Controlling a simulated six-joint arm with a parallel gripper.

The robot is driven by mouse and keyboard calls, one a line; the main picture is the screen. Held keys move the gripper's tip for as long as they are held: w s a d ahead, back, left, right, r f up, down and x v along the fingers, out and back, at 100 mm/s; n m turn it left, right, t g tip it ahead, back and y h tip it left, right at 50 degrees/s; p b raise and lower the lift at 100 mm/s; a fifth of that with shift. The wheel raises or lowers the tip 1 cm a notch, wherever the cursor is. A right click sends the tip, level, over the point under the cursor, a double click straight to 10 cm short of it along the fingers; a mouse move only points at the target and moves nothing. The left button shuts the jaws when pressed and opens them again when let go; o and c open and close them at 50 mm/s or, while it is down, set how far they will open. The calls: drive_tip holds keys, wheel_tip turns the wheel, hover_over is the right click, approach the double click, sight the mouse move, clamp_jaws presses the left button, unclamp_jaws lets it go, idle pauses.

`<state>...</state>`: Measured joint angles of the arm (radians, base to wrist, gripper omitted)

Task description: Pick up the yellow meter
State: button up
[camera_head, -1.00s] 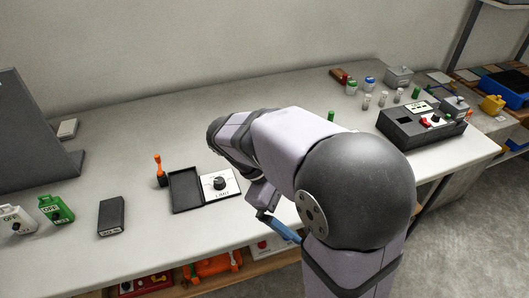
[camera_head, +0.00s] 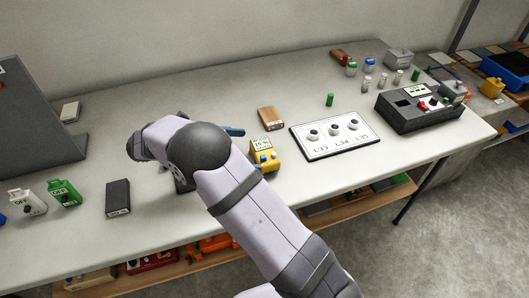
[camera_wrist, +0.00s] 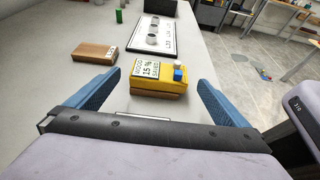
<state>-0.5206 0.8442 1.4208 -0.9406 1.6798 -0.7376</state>
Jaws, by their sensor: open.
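The yellow meter (camera_head: 265,155) stands near the front edge of the table, left of a white three-knob board. In the head view one blue finger shows left of the meter; my arm hides the rest of the gripper.
A wooden block (camera_head: 271,118) lies just behind the meter. The white board (camera_head: 320,152) with three knobs is to its right, and a black box (camera_head: 415,118) is farther right. A small green cylinder (camera_head: 329,100) stands behind the board. Table space left of the block is clear.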

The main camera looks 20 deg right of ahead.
sight(263, 150)
drive_tip(key=shift+p+x, duration=0.3)
drive_tip(key=shift+x, duration=3.4)
drive_tip(key=shift+a, duration=0.1)
drive_tip(key=c, duration=1.2)
wheel_tip(263, 150, up, 10)
drive_tip(key=shift+f, duration=0.1)
